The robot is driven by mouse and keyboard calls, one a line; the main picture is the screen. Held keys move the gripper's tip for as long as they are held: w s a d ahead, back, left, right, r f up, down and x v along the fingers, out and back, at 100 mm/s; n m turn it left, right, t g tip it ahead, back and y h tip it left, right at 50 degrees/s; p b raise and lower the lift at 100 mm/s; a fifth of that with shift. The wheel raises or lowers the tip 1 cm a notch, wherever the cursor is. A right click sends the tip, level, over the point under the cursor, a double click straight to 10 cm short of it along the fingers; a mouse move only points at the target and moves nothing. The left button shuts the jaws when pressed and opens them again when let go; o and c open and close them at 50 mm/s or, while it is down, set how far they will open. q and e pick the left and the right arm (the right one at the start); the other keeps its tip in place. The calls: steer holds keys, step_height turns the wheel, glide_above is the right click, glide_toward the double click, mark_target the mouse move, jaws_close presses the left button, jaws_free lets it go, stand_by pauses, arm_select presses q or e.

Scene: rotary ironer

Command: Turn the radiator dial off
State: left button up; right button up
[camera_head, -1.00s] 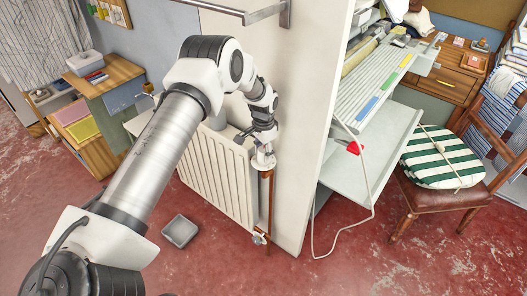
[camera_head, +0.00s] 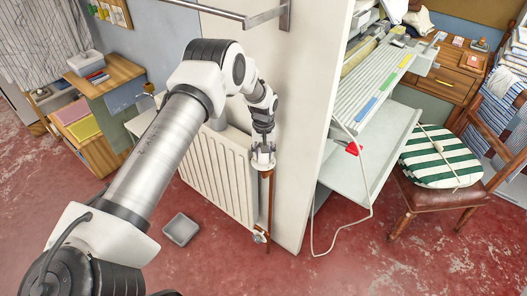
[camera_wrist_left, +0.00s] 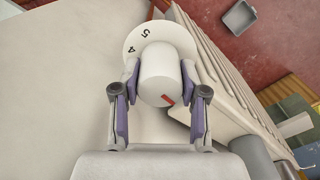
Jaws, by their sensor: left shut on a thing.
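The radiator dial (camera_wrist_left: 160,72) is a white round knob with a red mark, on a white disc with the figures 4 and 5 showing. It sits at the top of a copper pipe at the radiator's right end in the head view (camera_head: 263,160). My left gripper (camera_wrist_left: 160,85) has its two purple-padded fingers on either side of the knob and is shut on it. In the head view the left gripper (camera_head: 263,152) points down onto the dial. The rest of the disc's figures are hidden. My right gripper is not in view.
The white radiator (camera_head: 222,172) stands against the wall, left of the dial. A wall end (camera_head: 305,130) rises close to its right. A grey tray (camera_head: 181,229) lies on the red floor. The ironer (camera_head: 375,85) with a hanging cord stands farther right.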

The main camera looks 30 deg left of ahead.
arm_select(q)
steer(key=n, duration=0.3)
steer(key=n+p, duration=0.1)
steer(key=n, duration=0.1)
steer(key=shift+s+f+n, duration=0.15)
steer(key=shift+f+n, duration=0.05)
steer(key=shift+n, duration=0.2)
stand_by(0.3)
steer(key=o, duration=1.1)
steer(key=shift+o, duration=0.2)
step_height(320, 180, up, 8)
steer(key=shift+f, duration=0.2)
